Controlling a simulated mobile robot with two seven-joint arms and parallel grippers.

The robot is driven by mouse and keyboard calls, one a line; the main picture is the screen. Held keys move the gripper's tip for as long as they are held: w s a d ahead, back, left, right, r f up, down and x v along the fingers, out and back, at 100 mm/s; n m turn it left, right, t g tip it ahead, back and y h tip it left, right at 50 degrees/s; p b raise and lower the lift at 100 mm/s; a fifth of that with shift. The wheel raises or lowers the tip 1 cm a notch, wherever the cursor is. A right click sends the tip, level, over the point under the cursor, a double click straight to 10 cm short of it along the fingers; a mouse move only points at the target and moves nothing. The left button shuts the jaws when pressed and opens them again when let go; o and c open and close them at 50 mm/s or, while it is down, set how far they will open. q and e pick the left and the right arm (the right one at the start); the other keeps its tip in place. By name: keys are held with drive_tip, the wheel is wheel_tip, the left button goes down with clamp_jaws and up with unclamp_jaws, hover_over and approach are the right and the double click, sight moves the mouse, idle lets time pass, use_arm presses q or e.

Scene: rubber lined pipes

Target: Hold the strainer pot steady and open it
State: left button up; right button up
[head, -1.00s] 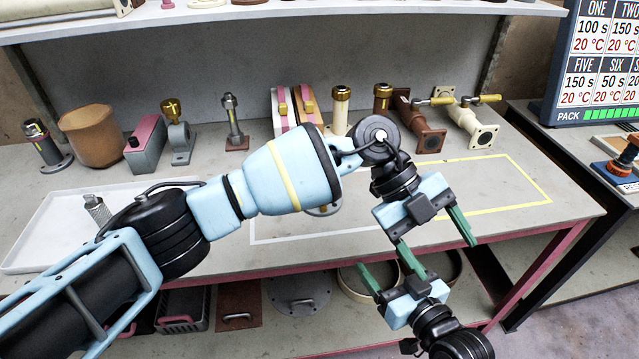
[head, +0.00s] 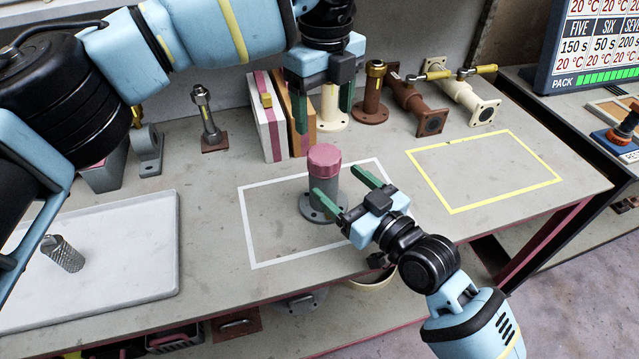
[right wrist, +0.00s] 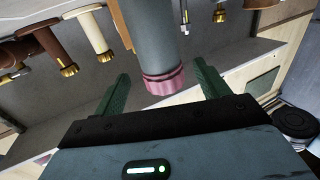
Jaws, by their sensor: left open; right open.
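The strainer pot (head: 325,192) is a grey upright cylinder on a round bolted flange, with a pink ribbed cap (head: 325,157) on top. It stands inside the white rectangle on the bench. In the right wrist view the pot (right wrist: 155,40) appears upside down, its pink cap (right wrist: 164,82) lying between my finger lines. My right gripper (head: 340,188) is open beside the pot on its right, with one finger passing in front of the body; I cannot tell whether it touches. My left gripper (head: 324,118) is open, fingers pointing down, above and behind the cap.
A pale tray (head: 120,275) with a knurled metal cylinder (head: 62,254) lies at left. Several pipe fittings, including a cream flanged pipe (head: 467,100), and two upright boxes stand along the back. The yellow rectangle (head: 485,172) at right is empty.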

drive_tip(key=shift+w, duration=0.1)
drive_tip(key=shift+w+a, duration=0.2)
drive_tip(key=shift+a, duration=0.05)
drive_tip(key=shift+x, duration=3.55)
